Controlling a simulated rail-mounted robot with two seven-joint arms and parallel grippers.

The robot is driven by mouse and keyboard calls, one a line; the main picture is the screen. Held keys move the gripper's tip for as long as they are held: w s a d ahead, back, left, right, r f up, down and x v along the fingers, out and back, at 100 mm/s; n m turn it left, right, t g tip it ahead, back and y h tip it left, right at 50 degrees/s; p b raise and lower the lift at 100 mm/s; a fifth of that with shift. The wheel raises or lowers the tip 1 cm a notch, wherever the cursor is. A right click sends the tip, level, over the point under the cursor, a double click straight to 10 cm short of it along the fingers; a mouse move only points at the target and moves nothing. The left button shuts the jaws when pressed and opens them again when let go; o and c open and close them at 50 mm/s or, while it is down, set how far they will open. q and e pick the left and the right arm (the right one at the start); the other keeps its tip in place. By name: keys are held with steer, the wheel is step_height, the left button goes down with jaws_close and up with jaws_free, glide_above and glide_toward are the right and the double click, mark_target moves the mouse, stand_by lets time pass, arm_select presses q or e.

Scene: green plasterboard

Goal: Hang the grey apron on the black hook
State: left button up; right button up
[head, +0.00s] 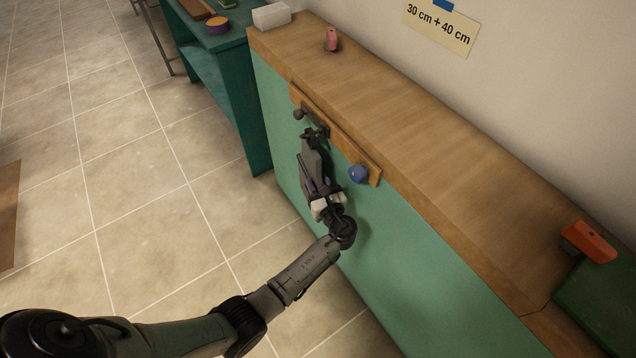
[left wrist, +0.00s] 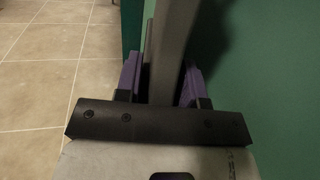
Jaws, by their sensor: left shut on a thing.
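The grey apron (head: 313,162) is a narrow dark-grey strip in front of the green plasterboard front. My left gripper (head: 321,186) is shut on its lower part. In the left wrist view the grey apron (left wrist: 172,45) stands between the purple finger pads of my left gripper (left wrist: 160,82). The black hook (head: 317,122) sits on the wooden rail, just above the apron's top end. The apron's top is very close to it; I cannot tell whether they touch or whether the apron is over the hook. My right gripper is not in view.
The wooden rail (head: 342,142) also bears a dark brown knob (head: 298,114) to the left and a blue knob (head: 358,173) to the right. A wooden counter top (head: 420,160) overhangs above. A teal bench (head: 232,95) stands at the left; the tiled floor is open.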

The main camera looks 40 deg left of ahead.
arm_select(q)
steer(key=o, duration=1.1)
steer(key=shift+o, duration=0.2)
steer(key=shift+d, duration=0.1)
steer(key=p+v, duration=0.3)
steer(key=v, duration=1)
steer(key=shift+s+d+p, duration=0.15)
steer(key=shift+d+p, duration=0.1)
steer(key=shift+p, duration=0.15)
